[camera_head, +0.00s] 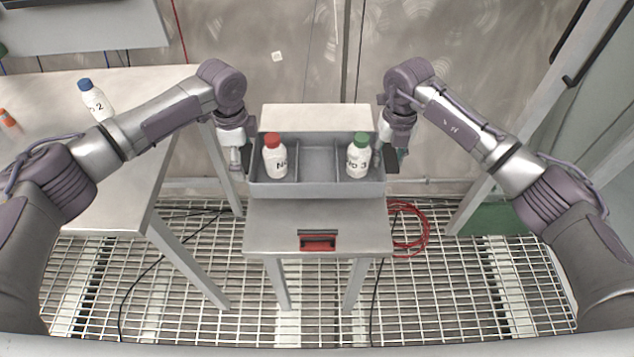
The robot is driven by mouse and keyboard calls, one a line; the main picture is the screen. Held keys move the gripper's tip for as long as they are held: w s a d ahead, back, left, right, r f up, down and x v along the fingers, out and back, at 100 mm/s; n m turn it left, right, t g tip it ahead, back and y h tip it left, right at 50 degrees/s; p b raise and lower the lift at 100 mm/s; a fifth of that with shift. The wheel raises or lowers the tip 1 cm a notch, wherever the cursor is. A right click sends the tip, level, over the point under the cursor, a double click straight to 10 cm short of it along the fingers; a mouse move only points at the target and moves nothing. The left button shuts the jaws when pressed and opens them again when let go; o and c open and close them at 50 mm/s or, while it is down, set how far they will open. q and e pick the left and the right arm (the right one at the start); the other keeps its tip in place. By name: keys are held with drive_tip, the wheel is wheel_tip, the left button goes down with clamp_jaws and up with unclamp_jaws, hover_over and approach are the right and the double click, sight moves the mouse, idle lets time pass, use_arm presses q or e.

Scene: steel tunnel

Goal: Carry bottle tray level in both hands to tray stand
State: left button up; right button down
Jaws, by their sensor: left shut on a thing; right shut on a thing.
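The grey bottle tray (317,189) is in the middle of the head view, over the small metal tray stand (270,238). I cannot tell whether it touches the stand. It looks level. A white bottle with a red cap (274,160) stands upright in its left compartment. A white bottle with a green cap (357,160) stands upright in its right compartment. The middle compartment is empty. My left gripper (244,158) is shut on the tray's left end. My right gripper (391,158) is shut on its right end. The fingertips are partly hidden.
A metal table (60,190) at left holds a white bottle with a blue cap (96,101) and an orange-capped item (8,119). A red cable (415,228) lies right of the stand on the grating floor. A steel frame (530,110) stands at right.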

use_arm(q)
drive_tip(key=shift+f, duration=0.1)
use_arm(e)
drive_tip(key=shift+f, duration=0.15)
use_arm(q)
wheel_tip(320, 180, down, 5)
drive_tip(key=b, duration=0.5)
use_arm(e)
wheel_tip(320, 180, down, 5)
drive_tip(key=shift+r, duration=0.1)
use_arm(q)
drive_tip(key=o, duration=1.2)
drive_tip(key=shift+r, duration=0.2)
drive_tip(key=shift+c, duration=0.2)
use_arm(e)
drive_tip(key=c, duration=0.9)
unclamp_jaws()
drive_tip(key=shift+r, duration=0.15)
drive_tip(key=shift+o, duration=1.2)
